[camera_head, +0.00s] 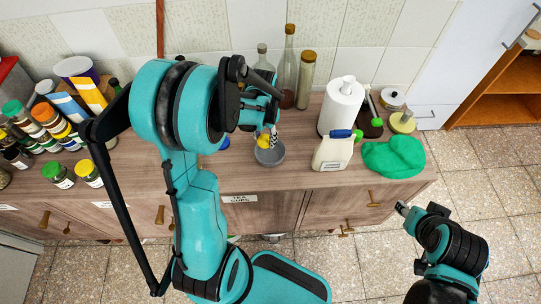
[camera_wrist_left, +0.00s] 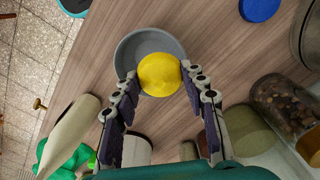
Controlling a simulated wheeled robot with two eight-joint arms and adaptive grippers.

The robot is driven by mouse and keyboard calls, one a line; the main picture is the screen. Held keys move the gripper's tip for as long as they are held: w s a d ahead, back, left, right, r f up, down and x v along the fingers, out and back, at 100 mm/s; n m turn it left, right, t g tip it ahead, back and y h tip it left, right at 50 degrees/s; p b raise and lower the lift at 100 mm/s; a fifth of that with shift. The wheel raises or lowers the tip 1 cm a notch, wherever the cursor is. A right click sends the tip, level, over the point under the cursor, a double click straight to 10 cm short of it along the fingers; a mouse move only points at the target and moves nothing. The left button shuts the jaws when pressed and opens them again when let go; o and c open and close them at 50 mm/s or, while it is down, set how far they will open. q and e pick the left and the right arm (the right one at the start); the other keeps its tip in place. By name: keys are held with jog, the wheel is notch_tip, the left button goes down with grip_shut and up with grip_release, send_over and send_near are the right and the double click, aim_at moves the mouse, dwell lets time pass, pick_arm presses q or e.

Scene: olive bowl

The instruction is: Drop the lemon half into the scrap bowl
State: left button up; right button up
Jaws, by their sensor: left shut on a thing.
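The yellow lemon half (camera_wrist_left: 159,74) is held between the fingertips of my left gripper (camera_wrist_left: 163,80). In the head view the lemon half (camera_head: 263,141) shows as a small yellow patch below my left gripper (camera_head: 268,134). The grey scrap bowl (camera_head: 271,158) stands on the wooden counter under it. In the left wrist view the lemon half overlaps the bowl (camera_wrist_left: 133,48), whose left and upper rim show around it. It appears above the bowl; the exact height is hard to tell. My right gripper (camera_head: 402,208) is off the counter's front, its finger state unclear.
Glass bottles (camera_head: 287,78) stand behind. Spice jars (camera_head: 45,115) crowd the left. A blue lid (camera_wrist_left: 259,9) lies near the bowl.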

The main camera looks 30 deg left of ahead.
pick_arm(q)
jog(key=o, duration=1.3)
notch_tip(320, 180, up, 12)
jog(key=s+d+f+t+b, duration=0.2)
jog(key=s+d+t+b, duration=0.1)
jog(key=s+d+b, duration=0.1)
jog(key=s+d+f+n+t+b, duration=0.1)
jog(key=s+d+f+t+b, duration=0.2)
jog(key=s+d, duration=0.3)
jog(key=shift+s+d+f+t+b, duration=0.35)
jog(key=shift+s+t, duration=0.15)
jog(key=shift+t, duration=0.1)
